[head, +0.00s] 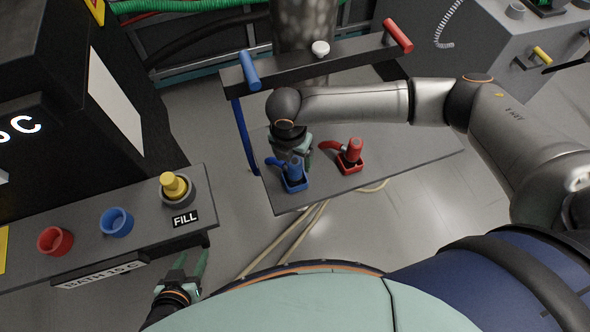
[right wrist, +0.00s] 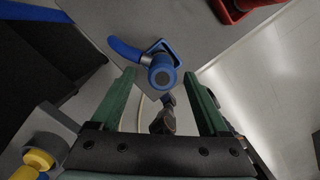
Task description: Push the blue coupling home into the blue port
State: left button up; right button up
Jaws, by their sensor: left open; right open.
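The blue coupling (head: 294,171) stands in a square blue holder on a grey shelf, with a short blue hose stub at its side. In the right wrist view, the coupling (right wrist: 162,74) is seen end-on, just beyond and between the fingertips. The blue port (head: 117,222) is an empty-looking blue ring on the bench at left. My left gripper (head: 191,257) is open and empty, low in front of that bench.
A red coupling (head: 353,152) stands in a red holder right of the blue one. A yellow coupling (head: 173,185) sits in a port beside the FILL label, and a red port (head: 55,241) is at left. A dark rail (head: 320,60) with blue and red hose ends crosses behind my right gripper.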

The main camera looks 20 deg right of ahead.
jog(key=f, duration=0.5)
jog(key=shift+w+d+f, duration=0.1)
jog(key=shift+d+f, duration=0.25)
grip_shut()
dwell(0.3)
